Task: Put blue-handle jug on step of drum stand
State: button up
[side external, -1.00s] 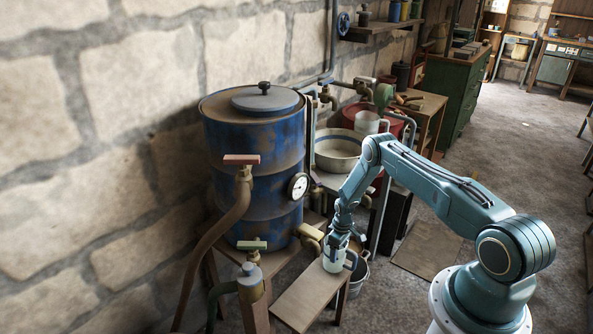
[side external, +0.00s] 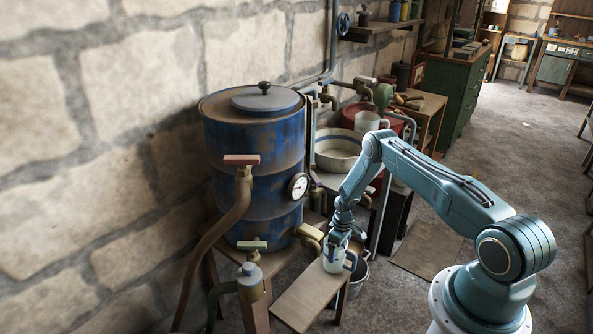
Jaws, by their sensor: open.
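The blue-handle jug (side external: 333,261) is a small pale jug with a dark blue handle on its right side. It stands upright on the wooden step (side external: 305,296) of the drum stand, near the step's back end. My gripper (side external: 338,243) is right above the jug, pointing down, with its jaws open at the jug's top. The fingers are small here, and I cannot tell whether they touch the jug. The blue drum (side external: 253,165) stands on its wooden stand behind and to the left of the step.
A brass tap (side external: 311,236) sticks out from the drum close to the left of my gripper. A bucket (side external: 359,275) stands on the floor to the right of the step. A basin (side external: 338,150) and a white pitcher (side external: 367,122) are behind. The front of the step is bare.

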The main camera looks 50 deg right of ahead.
notch_tip(320, 180, up, 12)
jog(key=shift+r, duration=0.25)
dwell(0.5)
jog(key=shift+a, duration=0.1)
dwell(0.4)
